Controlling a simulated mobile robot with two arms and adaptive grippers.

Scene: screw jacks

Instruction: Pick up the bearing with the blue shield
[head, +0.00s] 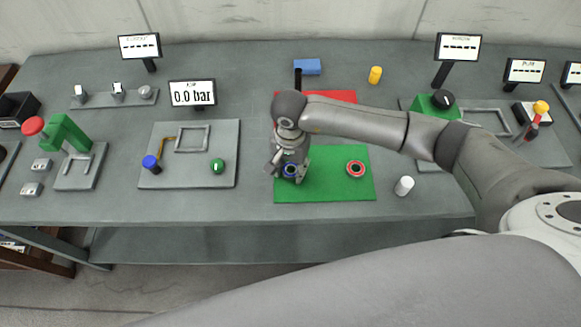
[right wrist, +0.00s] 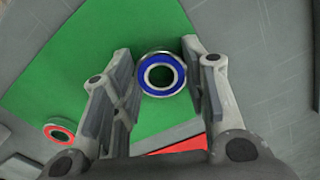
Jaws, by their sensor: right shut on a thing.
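The bearing with the blue shield (head: 290,171) is at the left part of the green mat (head: 325,190). It shows clearly in the right wrist view (right wrist: 147,77), a metal ring with a blue face and an open centre. My right gripper (head: 289,176) is over it from above, with one finger on each side, shut on its rim. In the right wrist view the green mat shows behind it; I cannot tell whether it still touches the mat. A bearing with a red shield (head: 349,168) lies apart, to the right on the same mat. My left gripper is not in view.
A red mat (head: 335,96) lies behind the green one, partly hidden by my right arm. A white cylinder (head: 404,186) stands right of the green mat. A grey plate (head: 228,175) with fittings lies to the left. A blue block (head: 307,66) and yellow cylinder (head: 375,74) stand behind.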

